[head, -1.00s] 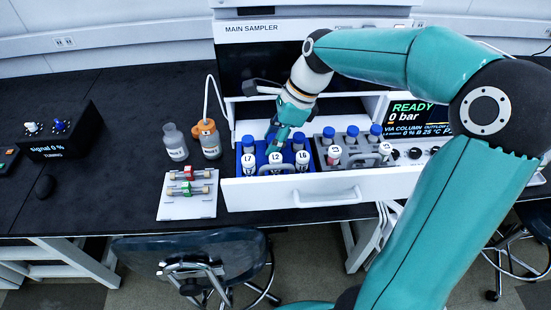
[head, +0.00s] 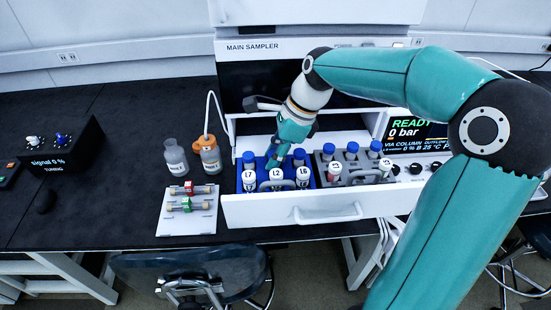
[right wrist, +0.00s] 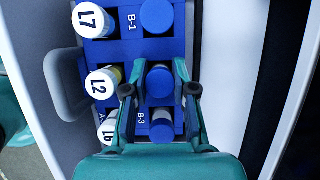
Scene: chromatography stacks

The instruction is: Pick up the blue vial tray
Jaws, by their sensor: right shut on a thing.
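The blue vial tray (head: 238,184) sits in the open white drawer, on its left side; it also fills the middle of the right wrist view (right wrist: 120,50). It holds white vials marked L7 (right wrist: 88,19), L2 (right wrist: 100,83) and L6 (right wrist: 107,132) in front and blue-capped vials behind. My right gripper (head: 273,163) is low over the tray's back row. In the right wrist view its fingers (right wrist: 160,78) sit on both sides of the middle back vial's blue cap (right wrist: 160,86), shut on it. A grey loop handle (right wrist: 62,85) stands beside L2, apart from the fingers. My left gripper is out of view.
A grey vial tray (head: 350,180) stands right of the blue one in the drawer. The drawer's front panel (head: 260,212) is close in front. Two bottles (head: 176,157) and a white board (head: 188,225) with fittings are to the left. The sampler housing rises behind.

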